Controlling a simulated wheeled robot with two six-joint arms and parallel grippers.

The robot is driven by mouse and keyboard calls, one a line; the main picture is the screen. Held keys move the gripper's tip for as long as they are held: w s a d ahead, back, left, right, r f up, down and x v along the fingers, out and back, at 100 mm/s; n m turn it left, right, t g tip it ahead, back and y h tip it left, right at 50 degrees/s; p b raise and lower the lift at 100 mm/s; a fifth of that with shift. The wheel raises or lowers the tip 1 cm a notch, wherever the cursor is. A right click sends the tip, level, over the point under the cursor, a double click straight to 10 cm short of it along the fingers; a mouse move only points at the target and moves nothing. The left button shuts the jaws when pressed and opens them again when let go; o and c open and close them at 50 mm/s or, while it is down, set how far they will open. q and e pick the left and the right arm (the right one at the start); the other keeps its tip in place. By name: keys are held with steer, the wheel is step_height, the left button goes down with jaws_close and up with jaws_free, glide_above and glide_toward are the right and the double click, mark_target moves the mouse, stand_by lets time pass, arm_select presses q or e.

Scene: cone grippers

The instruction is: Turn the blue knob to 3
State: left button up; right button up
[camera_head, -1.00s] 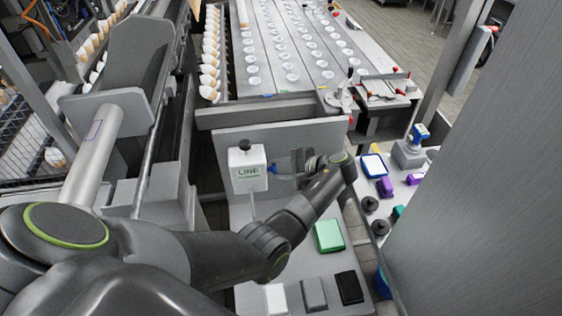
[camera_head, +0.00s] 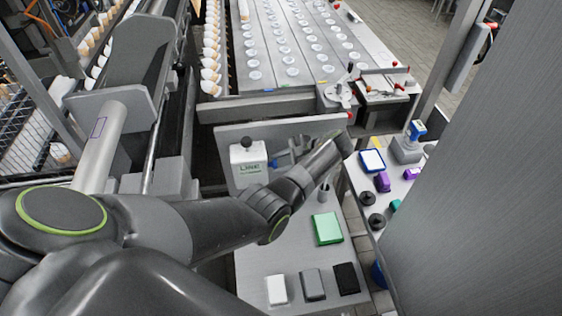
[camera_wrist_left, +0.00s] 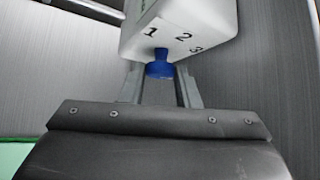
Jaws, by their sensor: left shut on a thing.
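The blue knob (camera_wrist_left: 160,66) sticks out from the side of a white box (camera_wrist_left: 182,22) marked 1, 2 and 3. In the left wrist view it lies just below and between the 1 and the 2. No pointer mark on it can be made out. My left gripper (camera_wrist_left: 160,78) has one finger on each side of the knob and is shut on it. In the head view the box (camera_head: 247,164) with the word LINE stands upright on a grey bench, and my left gripper (camera_head: 289,163) reaches its right side, partly hidden by my arm. My right gripper is not in view.
A green block (camera_head: 327,228) lies on the bench, with white (camera_head: 277,290), grey (camera_head: 313,285) and black (camera_head: 346,279) blocks at its front. A grey panel (camera_head: 300,133) stands behind the box. Small items lie on a side table to the right.

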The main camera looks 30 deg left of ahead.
arm_select(q)
steer(key=o, duration=0.9)
steer(key=shift+o, duration=0.2)
steer(key=v, duration=1.7)
steer(key=shift+d+p, duration=0.2)
steer(key=shift+p, duration=0.2)
